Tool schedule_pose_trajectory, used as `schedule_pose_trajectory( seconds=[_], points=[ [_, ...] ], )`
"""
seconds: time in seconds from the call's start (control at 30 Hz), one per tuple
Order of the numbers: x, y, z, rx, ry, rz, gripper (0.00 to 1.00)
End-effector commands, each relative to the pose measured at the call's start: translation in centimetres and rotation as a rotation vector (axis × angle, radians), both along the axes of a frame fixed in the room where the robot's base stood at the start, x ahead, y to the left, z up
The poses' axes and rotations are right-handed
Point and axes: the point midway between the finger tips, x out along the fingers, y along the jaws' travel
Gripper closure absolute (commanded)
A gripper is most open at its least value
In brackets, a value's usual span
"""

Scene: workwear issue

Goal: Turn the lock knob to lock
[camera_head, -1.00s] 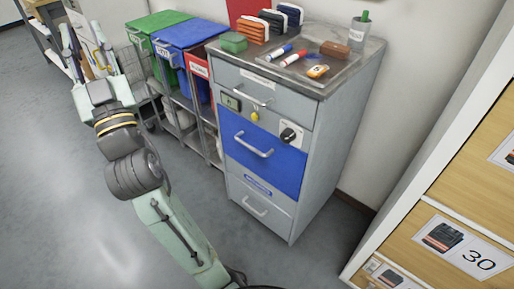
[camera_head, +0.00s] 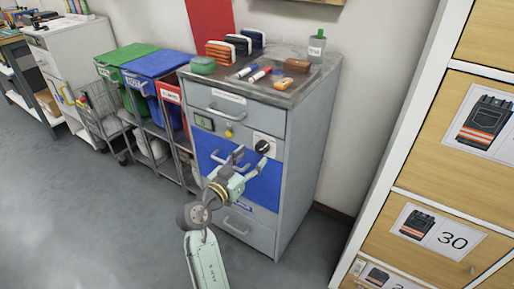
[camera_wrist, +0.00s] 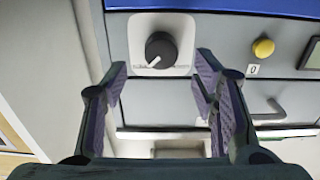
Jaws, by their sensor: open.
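The plate's lettering is too small to read.
A yellow button (camera_head: 229,133) and a small green panel (camera_head: 204,123) sit left of the knob. Green and blue bins (camera_head: 160,66) stand at left, a shelf unit (camera_head: 425,190) at right. The floor in front is open.

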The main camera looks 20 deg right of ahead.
Motion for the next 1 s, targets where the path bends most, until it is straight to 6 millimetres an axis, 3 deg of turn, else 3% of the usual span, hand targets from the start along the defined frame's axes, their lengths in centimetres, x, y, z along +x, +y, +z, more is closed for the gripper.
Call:
schedule_pose_trajectory(
  seconds=[0.1,0.3,0.67,1.0],
  points=[
    [1.4,-1.8,0.3,-0.001,0.001,-0.001,0.47],
    [2.9,-3.6,0.1,0.000,0.000,0.002,0.47],
    [3.3,-4.0,0.0,0.000,-0.001,0.003,0.47],
    [3.3,-4.0,0.0,0.000,-0.001,0.004,0.68]
  ],
)
